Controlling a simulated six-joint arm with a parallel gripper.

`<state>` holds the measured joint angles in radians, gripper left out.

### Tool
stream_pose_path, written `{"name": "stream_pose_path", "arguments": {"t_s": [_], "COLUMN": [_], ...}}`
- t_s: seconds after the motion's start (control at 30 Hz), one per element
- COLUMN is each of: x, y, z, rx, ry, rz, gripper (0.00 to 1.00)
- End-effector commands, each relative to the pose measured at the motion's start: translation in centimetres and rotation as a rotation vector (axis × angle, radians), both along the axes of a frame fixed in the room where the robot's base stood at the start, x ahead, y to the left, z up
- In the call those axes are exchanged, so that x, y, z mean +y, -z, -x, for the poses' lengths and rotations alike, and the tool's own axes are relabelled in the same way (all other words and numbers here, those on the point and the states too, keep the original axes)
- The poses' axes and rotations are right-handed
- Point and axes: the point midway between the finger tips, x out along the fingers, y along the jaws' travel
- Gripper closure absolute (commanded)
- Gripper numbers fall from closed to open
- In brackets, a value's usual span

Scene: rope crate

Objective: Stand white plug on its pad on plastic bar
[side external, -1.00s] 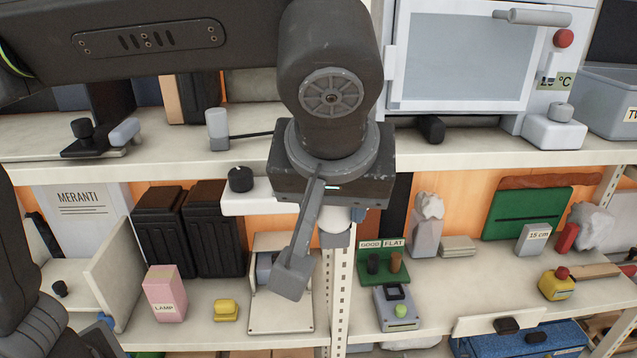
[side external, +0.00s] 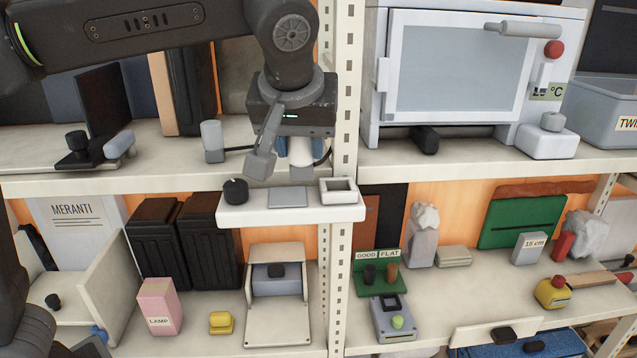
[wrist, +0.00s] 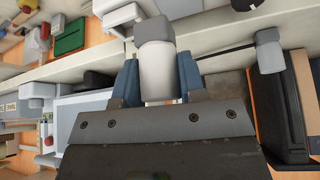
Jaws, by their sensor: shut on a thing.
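The white plug (side external: 301,153), a white cylinder with a grey block at its lower end, is held upright in my gripper (side external: 291,158). In the wrist view the plug (wrist: 157,78) sits between the blue fingers of my gripper (wrist: 158,84). The white plastic bar (side external: 262,213) juts out below the upper shelf. A flat grey square pad (side external: 288,197) lies on the bar's middle. The plug's grey end is above the bar, near the pad's back right, and appears clear of it. A finger partly hides the plug.
A black knob (side external: 235,191) stands on the bar's left end and an open square frame (side external: 338,190) on its right end. A grey-white plug-like block (side external: 212,140) with a cable is on the shelf behind. A metal upright (side external: 345,110) rises close on the right.

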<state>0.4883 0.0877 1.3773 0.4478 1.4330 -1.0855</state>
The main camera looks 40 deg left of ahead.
Motion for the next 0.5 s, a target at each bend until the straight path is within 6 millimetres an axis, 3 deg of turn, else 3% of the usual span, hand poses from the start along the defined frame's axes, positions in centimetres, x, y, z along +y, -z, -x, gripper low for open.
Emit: {"name": "stream_pose_path", "arguments": {"t_s": [0.03, 0.2, 0.5], "x": [1.6, 4.5, 5.0], "y": [-0.4, -1.1, -1.2], "z": [-0.7, -1.7, -1.9], "rx": [-0.003, -0.009, -0.011], "ry": [-0.009, -0.003, 0.001], "rz": [0.001, -0.006, -0.007], "gripper": [0.96, 0.96, 0.96]}}
